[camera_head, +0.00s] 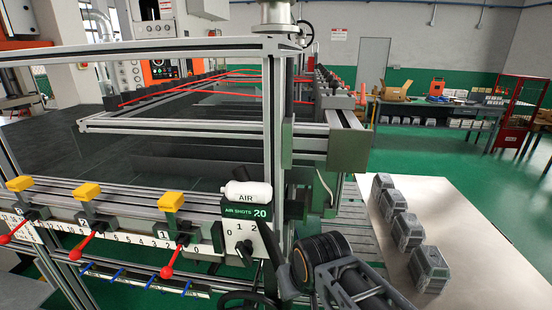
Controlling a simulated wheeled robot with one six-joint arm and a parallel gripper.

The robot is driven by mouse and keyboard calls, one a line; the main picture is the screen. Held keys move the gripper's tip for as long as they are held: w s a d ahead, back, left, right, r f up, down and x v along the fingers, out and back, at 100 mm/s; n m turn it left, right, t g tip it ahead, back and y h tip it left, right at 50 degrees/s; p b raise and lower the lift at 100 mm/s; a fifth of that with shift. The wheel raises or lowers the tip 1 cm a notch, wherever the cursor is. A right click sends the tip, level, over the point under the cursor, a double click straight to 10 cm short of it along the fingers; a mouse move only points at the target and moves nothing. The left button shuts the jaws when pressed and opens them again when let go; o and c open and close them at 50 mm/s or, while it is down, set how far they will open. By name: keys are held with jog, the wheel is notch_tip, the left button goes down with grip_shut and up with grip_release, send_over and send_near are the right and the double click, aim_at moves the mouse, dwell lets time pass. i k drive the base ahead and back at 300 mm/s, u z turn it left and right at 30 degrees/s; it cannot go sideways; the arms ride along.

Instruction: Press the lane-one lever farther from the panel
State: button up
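Three red-ball levers stick out from the front rail. The one under the plate marked 1 (167,272) is nearest the panel. The one by the plate marked 2 (76,254) is further left, and a third (5,238) is at the left edge. Small blue levers hang below the rail; two are below the plate marked 1, one nearer the panel (187,288) and one farther from it (150,283). The panel (246,222) reads AIR SHOTS 20 and has a 0-1-2 dial. My arm's dark links show at bottom centre; my gripper's fingertips do not show.
Yellow blocks (171,201) sit above the red levers. A white bottle marked AIR (247,195) is on top of the panel. An aluminium frame post (278,150) rises beside it. Several grey blocks (427,268) stand on a pale table (480,240) at right.

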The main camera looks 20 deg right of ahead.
aim_at(362, 102)
jog(key=u, duration=2.05)
jog(key=k, duration=1.05)
jog(key=z, duration=1.95)
jog(key=i, duration=0.95)
